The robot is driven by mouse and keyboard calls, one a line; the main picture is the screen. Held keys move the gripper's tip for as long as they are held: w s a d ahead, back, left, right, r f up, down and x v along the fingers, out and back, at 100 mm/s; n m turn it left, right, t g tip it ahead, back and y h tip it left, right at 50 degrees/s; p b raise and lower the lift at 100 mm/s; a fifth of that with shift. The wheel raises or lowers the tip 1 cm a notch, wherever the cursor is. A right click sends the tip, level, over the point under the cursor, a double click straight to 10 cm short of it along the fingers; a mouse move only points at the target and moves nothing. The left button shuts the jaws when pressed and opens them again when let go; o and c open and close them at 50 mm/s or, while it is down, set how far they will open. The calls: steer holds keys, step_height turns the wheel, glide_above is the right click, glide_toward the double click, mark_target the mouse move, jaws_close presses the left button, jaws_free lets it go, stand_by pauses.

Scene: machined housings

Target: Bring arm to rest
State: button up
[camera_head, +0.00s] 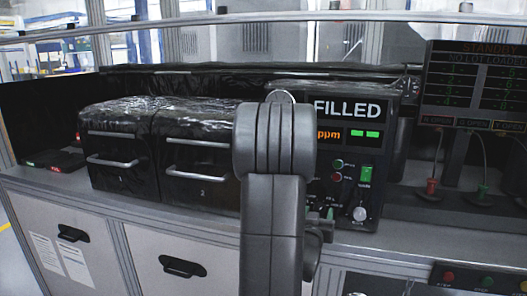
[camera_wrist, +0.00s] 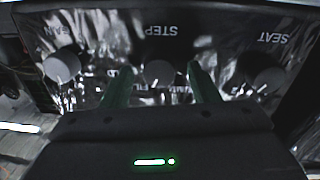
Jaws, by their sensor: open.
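My arm stands upright in the middle of the head view, in front of the bench. My gripper (camera_wrist: 160,72) shows in the wrist view as two green fingers, apart, with nothing seen held between them. The fingers point at a shiny panel with three round knobs: a left knob (camera_wrist: 62,66), a middle knob (camera_wrist: 160,73) under the upside-down word STEP, and a right knob (camera_wrist: 266,80) by the word SEAT. The middle knob appears between the fingers; I cannot tell if they touch it. In the head view the arm hides most of the gripper.
A control panel (camera_head: 347,110) reading FILLED, with two green bars, stands right behind my arm. Two black drawer units (camera_head: 117,150) with bar handles stand left. A dark display (camera_head: 475,85) reading STANDBY is at right. A button box (camera_head: 480,278) sits at front right.

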steer(key=shift+r+n+p, duration=0.15)
steer(key=shift+n+p, duration=0.75)
steer(key=shift+p, duration=0.3)
steer(key=shift+f+b+v, duration=0.1)
steer(key=shift+b+v, duration=0.4)
steer(key=shift+v, duration=0.4)
steer(key=shift+f+b+v, duration=0.15)
steer(key=shift+b+v, duration=0.3)
steer(key=shift+v, duration=0.5)
steer(key=shift+a, duration=0.15)
